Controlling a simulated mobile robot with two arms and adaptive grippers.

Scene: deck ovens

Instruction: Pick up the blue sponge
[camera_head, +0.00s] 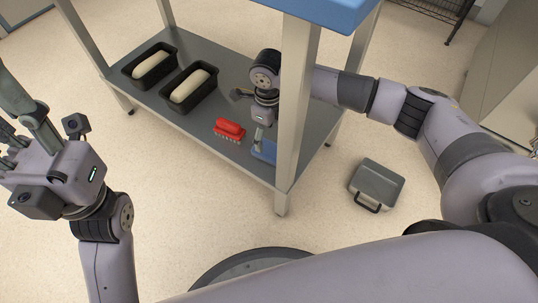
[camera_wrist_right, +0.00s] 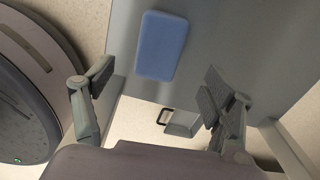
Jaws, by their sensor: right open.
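The blue sponge (camera_head: 265,152) lies flat on the grey lower shelf (camera_head: 178,122), near its front right corner and partly hidden by my right gripper and a table leg. In the right wrist view the sponge (camera_wrist_right: 161,45) shows whole, ahead of the fingers and nearer the left one. My right gripper (camera_head: 257,137) reaches in under the table top, just above the sponge. Its fingers (camera_wrist_right: 156,88) are apart with nothing between them. My left gripper (camera_head: 16,128) is raised over the floor at the far left, away from the sponge; its finger gap is unclear.
A red brush (camera_head: 229,128) lies left of the sponge. Two black pans (camera_head: 190,103) with pale dough stand farther back. A metal table leg (camera_head: 292,120) stands close beside my right gripper, under the blue top (camera_head: 335,10). A grey case (camera_head: 378,181) sits on the floor at right.

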